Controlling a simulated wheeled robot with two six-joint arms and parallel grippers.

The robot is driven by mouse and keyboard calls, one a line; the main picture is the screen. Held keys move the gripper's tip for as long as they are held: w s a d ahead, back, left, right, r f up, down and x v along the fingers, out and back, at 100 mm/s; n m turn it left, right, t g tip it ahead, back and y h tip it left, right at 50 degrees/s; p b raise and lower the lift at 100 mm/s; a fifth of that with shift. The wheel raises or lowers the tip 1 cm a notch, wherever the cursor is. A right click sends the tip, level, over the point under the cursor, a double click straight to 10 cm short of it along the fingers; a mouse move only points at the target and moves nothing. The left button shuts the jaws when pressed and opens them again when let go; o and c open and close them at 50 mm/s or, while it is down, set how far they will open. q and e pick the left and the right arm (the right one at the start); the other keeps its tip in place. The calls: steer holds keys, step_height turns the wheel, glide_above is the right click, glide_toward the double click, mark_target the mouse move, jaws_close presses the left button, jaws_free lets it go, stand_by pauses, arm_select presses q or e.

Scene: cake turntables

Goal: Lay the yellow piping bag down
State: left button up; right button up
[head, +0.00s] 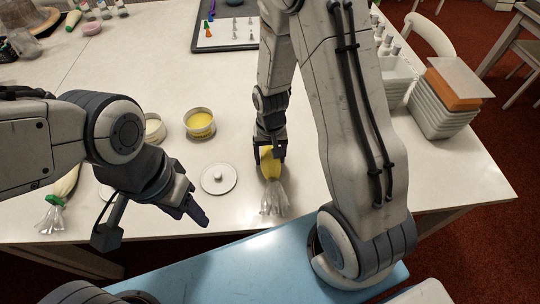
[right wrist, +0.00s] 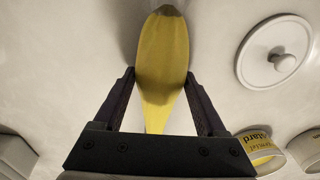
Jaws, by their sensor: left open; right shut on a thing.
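The yellow piping bag (head: 270,165) is in my right gripper (head: 268,148), near the table's front edge in the head view. Its clear crumpled end (head: 274,200) points towards me. In the right wrist view the yellow bag (right wrist: 163,50) lies between the two fingers of the right gripper (right wrist: 160,78), with its rounded end past the fingertips. The bag is low over the white table; I cannot tell whether it touches the top. My left gripper (head: 190,208) is open and empty, left of the bag over the front edge.
A white round lid (head: 218,179) lies just left of the bag. A tin of yellow filling (head: 199,124) and a paler one (head: 154,128) stand behind it. Another piping bag with a green collar (head: 54,200) lies at left. Stacked containers (head: 443,108) stand at right.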

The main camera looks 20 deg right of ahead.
steer(key=shift+f, duration=0.3)
steer(key=o, duration=0.7)
steer(key=shift+o, duration=0.2)
step_height(320, 180, up, 10)
steer(key=shift+f+p, duration=0.1)
steer(key=shift+p, duration=0.3)
steer(key=shift+s+a+r, duration=0.1)
steer(key=shift+a+r, duration=0.05)
steer(key=shift+r, duration=0.35)
steer(key=s+a+r+n+p, duration=0.1)
steer(key=s+a+r+n, duration=0.4)
steer(key=s, duration=0.4)
steer(key=s+a+r+n+y+p, duration=0.1)
steer(key=s+a+r+n+p, duration=0.1)
steer(key=s+a+r+n, duration=0.3)
steer(key=s+a+r, duration=0.2)
steer(key=s+r, duration=0.1)
steer(key=s, duration=0.1)
steer(key=shift+n, duration=0.3)
